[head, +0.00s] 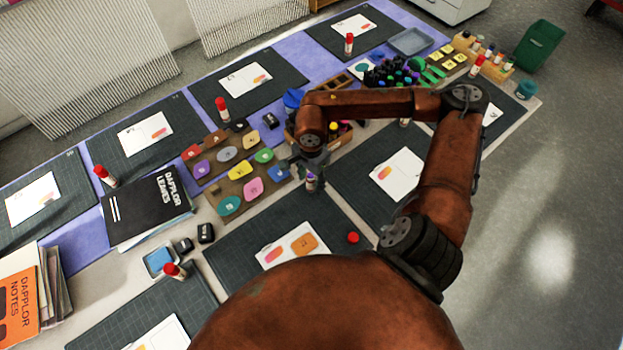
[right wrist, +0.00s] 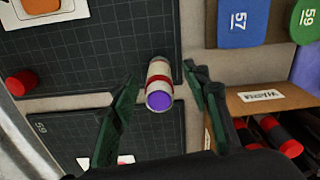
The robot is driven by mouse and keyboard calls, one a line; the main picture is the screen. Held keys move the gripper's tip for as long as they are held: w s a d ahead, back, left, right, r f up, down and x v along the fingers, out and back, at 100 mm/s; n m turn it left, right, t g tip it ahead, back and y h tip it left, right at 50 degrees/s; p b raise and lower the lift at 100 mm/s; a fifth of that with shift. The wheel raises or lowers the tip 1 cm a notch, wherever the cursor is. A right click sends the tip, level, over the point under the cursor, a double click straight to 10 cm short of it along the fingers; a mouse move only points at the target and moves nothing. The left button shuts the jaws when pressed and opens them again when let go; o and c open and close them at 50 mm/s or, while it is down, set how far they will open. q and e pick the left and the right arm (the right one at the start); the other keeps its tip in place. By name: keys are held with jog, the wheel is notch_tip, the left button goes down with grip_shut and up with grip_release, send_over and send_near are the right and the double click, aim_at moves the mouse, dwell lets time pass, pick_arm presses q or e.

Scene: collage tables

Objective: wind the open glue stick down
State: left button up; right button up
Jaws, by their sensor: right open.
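The open glue stick (head: 311,184) stands capless on the dark mat (head: 285,221) below my right gripper (head: 310,166). In the right wrist view the glue stick (right wrist: 160,78) has a white body, a red band and a purple glue end facing the camera. My right gripper (right wrist: 163,86) is open, with one finger on each side of the stick and gaps on both sides. A red cap (head: 353,238) lies apart on the mat; it also shows in the right wrist view (right wrist: 20,83). My left gripper is not in view.
Numbered coloured pieces lie on brown boards (head: 238,172) to the left. A wooden organizer (head: 340,142) stands close behind the gripper. Closed red-capped glue sticks (head: 175,271) stand at other mats. A white card (head: 292,246) lies on the near mat.

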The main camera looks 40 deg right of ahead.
jog(key=m, duration=0.7)
jog(key=shift+m+p, duration=0.3)
jog(key=m, duration=0.4)
jog(key=shift+s+a, duration=0.1)
jog(key=m+p, duration=0.1)
jog(key=m, duration=0.2)
jog(key=c, duration=1.2)
jog(key=shift+o, duration=0.2)
